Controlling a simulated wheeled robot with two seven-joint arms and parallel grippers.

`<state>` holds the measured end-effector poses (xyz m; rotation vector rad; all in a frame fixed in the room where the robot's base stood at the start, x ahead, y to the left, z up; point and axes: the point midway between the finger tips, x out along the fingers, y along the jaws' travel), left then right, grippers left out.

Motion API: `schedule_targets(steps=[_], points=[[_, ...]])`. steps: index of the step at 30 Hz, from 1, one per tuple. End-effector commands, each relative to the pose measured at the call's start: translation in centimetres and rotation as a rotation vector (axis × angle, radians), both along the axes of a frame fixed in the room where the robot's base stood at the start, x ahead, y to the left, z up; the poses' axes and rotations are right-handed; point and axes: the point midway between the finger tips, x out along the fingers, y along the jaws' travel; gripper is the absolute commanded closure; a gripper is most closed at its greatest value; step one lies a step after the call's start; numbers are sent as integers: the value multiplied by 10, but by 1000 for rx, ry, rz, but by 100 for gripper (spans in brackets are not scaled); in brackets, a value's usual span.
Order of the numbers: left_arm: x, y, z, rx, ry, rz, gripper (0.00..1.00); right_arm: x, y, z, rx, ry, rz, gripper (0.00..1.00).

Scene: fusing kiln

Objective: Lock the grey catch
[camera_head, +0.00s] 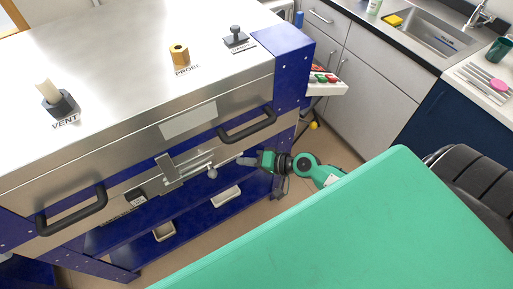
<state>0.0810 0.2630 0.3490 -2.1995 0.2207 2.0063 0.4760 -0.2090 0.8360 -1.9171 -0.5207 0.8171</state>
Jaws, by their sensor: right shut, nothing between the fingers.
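The grey catch (167,169) is on the front face of the steel and blue kiln (100,130). It shows an upright grey plate and a thin rod running right to a small round knob (212,173). My right gripper (241,161) is shut and empty, just right of the knob and below the right black handle. It appears apart from the catch. Whether the catch is fastened is too small to tell. My left gripper is not in view.
Two black handles, left (72,213) and right (247,125), stick out from the kiln front. On its top are the vent plug (57,100), a brass probe fitting (179,55) and a black knob (236,37). A button box (325,82) is at its right. A black chair (470,180) stands far right.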

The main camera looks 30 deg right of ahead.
Motion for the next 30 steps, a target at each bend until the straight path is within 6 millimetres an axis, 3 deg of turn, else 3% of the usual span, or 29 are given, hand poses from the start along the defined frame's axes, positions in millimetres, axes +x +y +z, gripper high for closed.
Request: schedule_targets(steps=[6,12,27,30], points=[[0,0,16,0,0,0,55,28,29,-11,2,1,1,100],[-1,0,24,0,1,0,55,25,52,-24,1,2,0,100],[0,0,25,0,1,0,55,24,61,-30,0,0,1,100],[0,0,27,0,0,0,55,23,71,-29,1,1,2,100]])
